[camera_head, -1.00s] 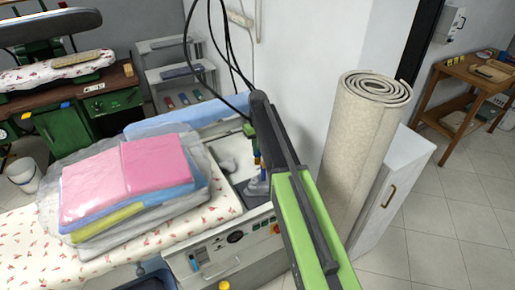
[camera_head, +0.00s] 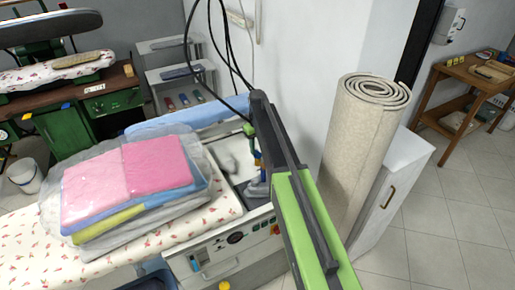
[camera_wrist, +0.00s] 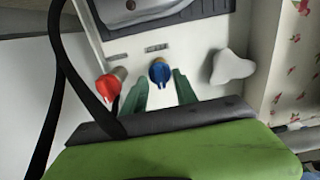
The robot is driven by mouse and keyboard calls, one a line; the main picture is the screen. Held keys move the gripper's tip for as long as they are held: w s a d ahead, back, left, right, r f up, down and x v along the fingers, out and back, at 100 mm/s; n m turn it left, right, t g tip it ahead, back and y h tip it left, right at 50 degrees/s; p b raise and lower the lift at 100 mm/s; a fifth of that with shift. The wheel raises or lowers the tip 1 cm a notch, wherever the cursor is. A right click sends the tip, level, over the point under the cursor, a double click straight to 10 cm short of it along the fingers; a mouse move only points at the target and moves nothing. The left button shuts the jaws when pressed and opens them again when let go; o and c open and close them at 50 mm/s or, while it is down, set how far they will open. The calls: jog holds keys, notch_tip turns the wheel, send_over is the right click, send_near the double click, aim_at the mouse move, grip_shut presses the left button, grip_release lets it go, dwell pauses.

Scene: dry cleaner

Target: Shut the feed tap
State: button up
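Two taps stand on a white panel in the wrist view: one with a red handle (camera_wrist: 108,86) at left and one with a blue handle (camera_wrist: 160,72) in the middle. A small label plate sits above each, too small to read, so I cannot tell which is the feed tap. My gripper (camera_wrist: 160,79) is open, its two green fingers on either side of the blue handle near its lower part. I cannot tell whether they touch it. In the head view, my arm hides most of the tap area.
A white rounded object (camera_wrist: 232,67) is right of the blue tap. Black cables hang near my arm. The ironing board (camera_head: 30,245) carries bagged folded laundry (camera_head: 158,165). A rolled carpet (camera_head: 352,150) and a white cabinet (camera_head: 400,185) stand at right. Open floor lies farther right.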

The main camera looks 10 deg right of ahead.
aim_at(258, 152)
notch_tip(258, 152, up, 16)
jog(key=p, duration=1.5)
jog(key=shift+r, duration=0.25)
jog(key=s+f+m+b, duration=0.1)
jog(key=s+f+b, duration=0.2)
jog(key=s, duration=0.6)
jog(key=s+f+m+b, duration=0.1)
jog(key=s+f+b, duration=0.3)
jog(key=s, duration=0.5)
jog(key=s+f+m+b, duration=0.1)
jog(key=s+f+b, duration=0.2)
jog(key=s, duration=0.7)
jog(key=shift+f+m+b, duration=0.4)
jog(key=shift+f, duration=0.25)
